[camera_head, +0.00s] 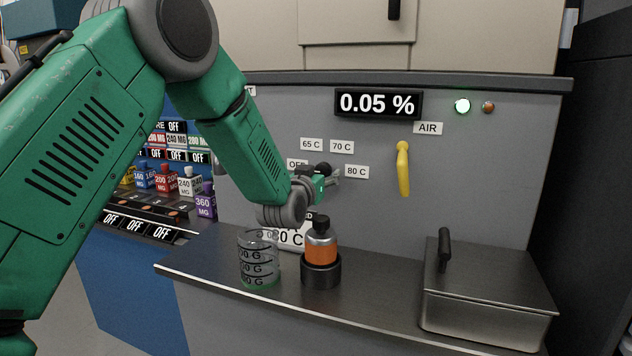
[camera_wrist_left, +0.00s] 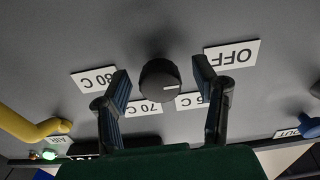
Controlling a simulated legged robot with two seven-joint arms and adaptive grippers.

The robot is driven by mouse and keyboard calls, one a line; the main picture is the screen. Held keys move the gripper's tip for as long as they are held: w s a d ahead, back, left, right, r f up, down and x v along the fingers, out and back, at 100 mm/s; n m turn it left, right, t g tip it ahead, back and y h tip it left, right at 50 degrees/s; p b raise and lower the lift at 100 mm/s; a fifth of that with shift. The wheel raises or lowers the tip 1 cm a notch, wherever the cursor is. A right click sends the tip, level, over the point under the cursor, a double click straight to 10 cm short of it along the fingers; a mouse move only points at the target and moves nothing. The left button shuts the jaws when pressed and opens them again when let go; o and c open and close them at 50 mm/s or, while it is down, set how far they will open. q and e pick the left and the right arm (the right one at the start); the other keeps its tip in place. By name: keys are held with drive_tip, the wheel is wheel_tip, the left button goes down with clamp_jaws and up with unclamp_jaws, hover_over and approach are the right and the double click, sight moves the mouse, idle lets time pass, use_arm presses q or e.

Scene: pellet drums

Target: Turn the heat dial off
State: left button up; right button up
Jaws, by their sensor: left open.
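The black round heat dial (camera_wrist_left: 160,82) is on the grey panel in the left wrist view, with a short white mark on the right of its face. Around it are labels for OFF (camera_wrist_left: 232,56), 65 C, 70 C and 80 C, upside down there; the fingers partly cover some of them. My left gripper (camera_wrist_left: 163,79) is open, with one finger on each side of the dial and a visible gap to both. In the head view my left gripper (camera_head: 328,176) is at the dial and mostly hides it. My right gripper is not in view.
A yellow handle (camera_head: 403,170) marked AIR is right of the dial. Below, a glass beaker (camera_head: 258,262) and an orange bottle (camera_head: 321,245) in a black holder stand on the counter. A lidded metal box (camera_head: 485,300) is at right. The display (camera_head: 378,103) reads 0.05 %.

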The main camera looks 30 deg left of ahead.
use_arm(q)
drive_tip(key=v, duration=1.1)
drive_tip(key=shift+f, duration=0.25)
